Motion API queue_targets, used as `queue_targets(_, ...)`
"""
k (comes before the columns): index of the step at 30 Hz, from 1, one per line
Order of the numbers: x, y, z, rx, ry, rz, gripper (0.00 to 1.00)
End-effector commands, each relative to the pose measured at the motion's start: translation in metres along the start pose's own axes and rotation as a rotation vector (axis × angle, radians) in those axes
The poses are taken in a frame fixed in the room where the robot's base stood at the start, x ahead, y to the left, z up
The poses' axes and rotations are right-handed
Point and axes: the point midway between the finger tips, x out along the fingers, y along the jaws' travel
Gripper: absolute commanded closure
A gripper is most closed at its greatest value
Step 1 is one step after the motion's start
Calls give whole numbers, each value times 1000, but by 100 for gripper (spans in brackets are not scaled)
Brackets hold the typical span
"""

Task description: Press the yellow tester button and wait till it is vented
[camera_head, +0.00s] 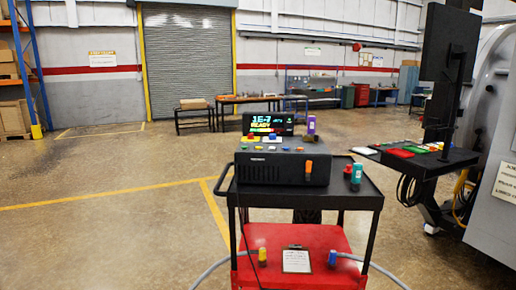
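The tester (265,168) is a dark box on top of a black cart. Its raised display (268,122) reads "1E-7" with "READY" in yellow below and a row of coloured blocks. Several small coloured buttons sit on the tester's top below the display. A yellowish one is among them, but they are too small to tell apart surely. My gripper is not in view, and nothing is seen touching the tester.
The left floor is clear.

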Motion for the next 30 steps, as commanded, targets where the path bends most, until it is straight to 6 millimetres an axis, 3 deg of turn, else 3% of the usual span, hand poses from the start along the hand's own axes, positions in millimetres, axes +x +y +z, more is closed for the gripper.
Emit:
queue_targets(1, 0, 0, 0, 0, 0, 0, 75)
queue_targets(5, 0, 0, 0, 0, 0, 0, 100)
queue_targets(30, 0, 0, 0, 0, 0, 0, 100)
